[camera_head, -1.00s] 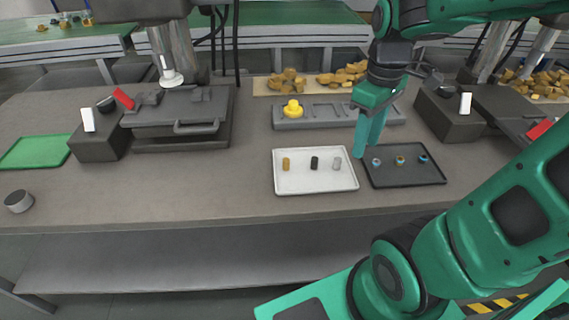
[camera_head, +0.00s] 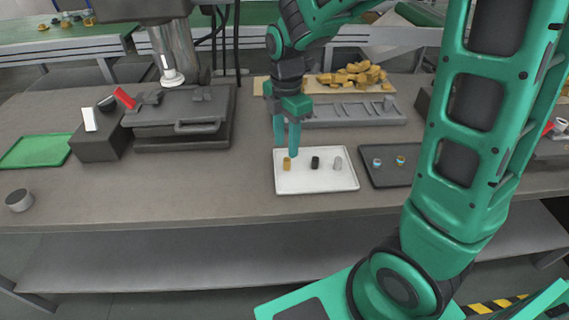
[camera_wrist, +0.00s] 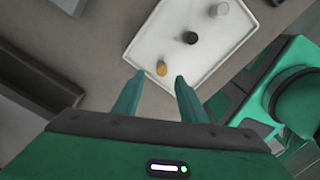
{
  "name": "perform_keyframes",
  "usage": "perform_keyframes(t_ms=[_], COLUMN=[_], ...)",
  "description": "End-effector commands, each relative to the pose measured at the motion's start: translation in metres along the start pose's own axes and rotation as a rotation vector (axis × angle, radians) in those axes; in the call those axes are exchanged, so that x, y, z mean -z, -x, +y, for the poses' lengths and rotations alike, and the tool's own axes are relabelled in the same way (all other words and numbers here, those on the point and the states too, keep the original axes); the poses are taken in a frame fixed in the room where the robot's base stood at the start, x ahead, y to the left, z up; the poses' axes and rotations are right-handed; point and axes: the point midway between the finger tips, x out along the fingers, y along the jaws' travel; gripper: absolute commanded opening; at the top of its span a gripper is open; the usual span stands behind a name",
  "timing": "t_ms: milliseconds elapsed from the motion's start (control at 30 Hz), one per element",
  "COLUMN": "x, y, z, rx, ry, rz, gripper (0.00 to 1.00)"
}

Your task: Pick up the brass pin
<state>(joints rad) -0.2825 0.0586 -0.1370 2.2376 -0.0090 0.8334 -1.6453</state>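The brass pin (camera_head: 287,164) is a small golden cylinder standing upright at the left of the white tray (camera_head: 318,184). A black pin (camera_head: 315,162) and a grey pin (camera_head: 338,163) stand to its right. My gripper (camera_head: 287,152) points down above the tray's left side, close to the brass pin. In the wrist view my gripper (camera_wrist: 160,77) has its two fingers apart with nothing held. The brass pin (camera_wrist: 162,68) shows just beyond the gap between the fingertips. I cannot tell how high the fingertips are above it.
A dark tray (camera_head: 388,178) with small ringed parts stands right of the white tray, partly hidden by my arm. A grey slotted rack (camera_head: 350,115) lies behind. A press bed (camera_head: 180,120) and a green tray (camera_head: 35,152) are at left.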

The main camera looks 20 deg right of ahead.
Motion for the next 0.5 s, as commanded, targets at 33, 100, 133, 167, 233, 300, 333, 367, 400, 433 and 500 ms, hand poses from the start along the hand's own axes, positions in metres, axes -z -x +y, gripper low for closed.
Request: perform_keyframes(t_ms=[33, 100, 133, 167, 233, 300, 333, 367, 400, 433, 500], x=[0.0, 0.0, 0.0, -0.001, -0.001, -0.001, -0.001, -0.001, -0.001, -0.001, -0.001], y=[-0.004, -0.007, -0.008, -0.011, -0.018, -0.028, -0.033, -0.037, -0.043, -0.046, -0.053], z=[-0.001, -0.001, -0.001, -0.001, -0.002, -0.003, -0.003, -0.003, -0.003, -0.003, -0.002], rx=[0.002, 0.001, 0.001, 0.001, 0.003, 0.005, 0.004, 0.004, 0.004, 0.003, 0.002], ry=[-0.001, -0.001, -0.002, -0.002, -0.002, -0.002, -0.002, -0.002, -0.002, -0.002, -0.002], rz=[0.0, 0.0, 0.0, 0.0, 0.0, 0.0, 0.0, 0.0, 0.0, 0.0, 0.0], gripper=[0.38, 0.38, 0.38, 0.38, 0.38, 0.38, 0.38, 0.38, 0.38, 0.38, 0.38])
